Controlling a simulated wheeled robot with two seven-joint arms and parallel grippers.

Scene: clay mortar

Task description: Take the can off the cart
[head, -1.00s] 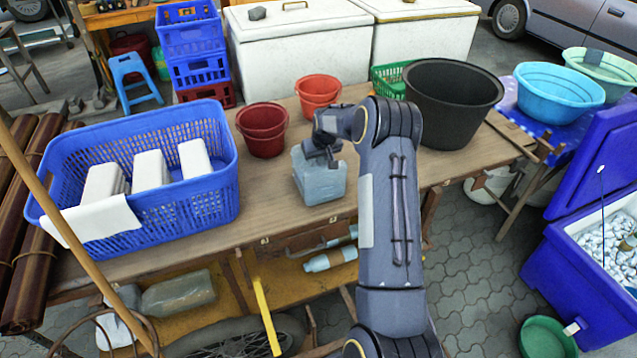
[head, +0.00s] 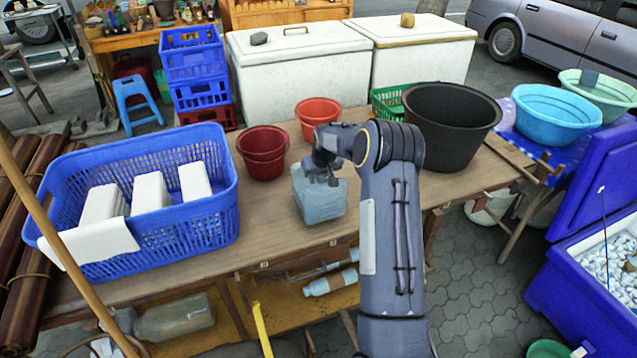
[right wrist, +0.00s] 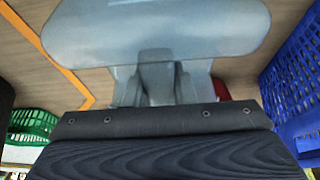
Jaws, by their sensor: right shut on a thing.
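The can is a pale blue-grey translucent jerrycan (head: 320,204) near the middle of the wooden cart top (head: 200,262). My right gripper (head: 323,172) is at the top of the can, shut on it, and partly hides it. In the right wrist view the can (right wrist: 155,28) fills the upper middle, and the gripper's fingers (right wrist: 157,82) show against it. I cannot tell whether the can's base touches the cart top. My left gripper is in neither view.
A blue basket (head: 190,225) with white blocks stands left of the can. Two red buckets (head: 262,155) (head: 318,110) stand behind it. A black tub (head: 450,125) and green basket (head: 388,100) stand at the back right. Bottles (head: 330,283) lie on the lower shelf.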

